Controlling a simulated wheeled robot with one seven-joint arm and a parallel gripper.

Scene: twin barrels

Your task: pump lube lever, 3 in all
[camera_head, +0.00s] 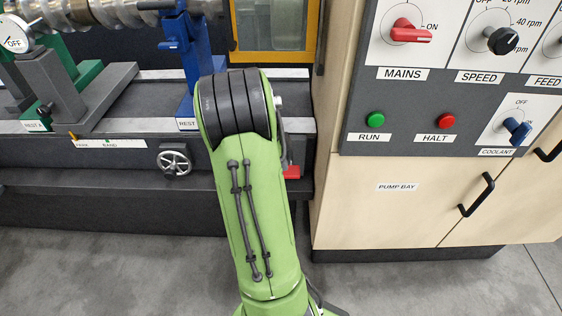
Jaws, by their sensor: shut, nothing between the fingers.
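My green arm (255,210) rises through the middle of the camera_head view, with its dark ribbed joint (236,105) in front of the machine bed. My gripper is not visible; the arm hides whatever is behind it. A small red piece (291,172) shows at the arm's right edge, low against the machine front. It may be part of the lube lever, but most of it is hidden and I cannot tell. No label reading lube shows.
A control cabinet (331,190) stands close on the right, with MAINS, SPEED and COOLANT knobs, RUN and HALT buttons, and a PUMP BAY door with a black handle (477,195). A handwheel (174,162) sticks out left of the arm. Open floor (110,260) lies in front.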

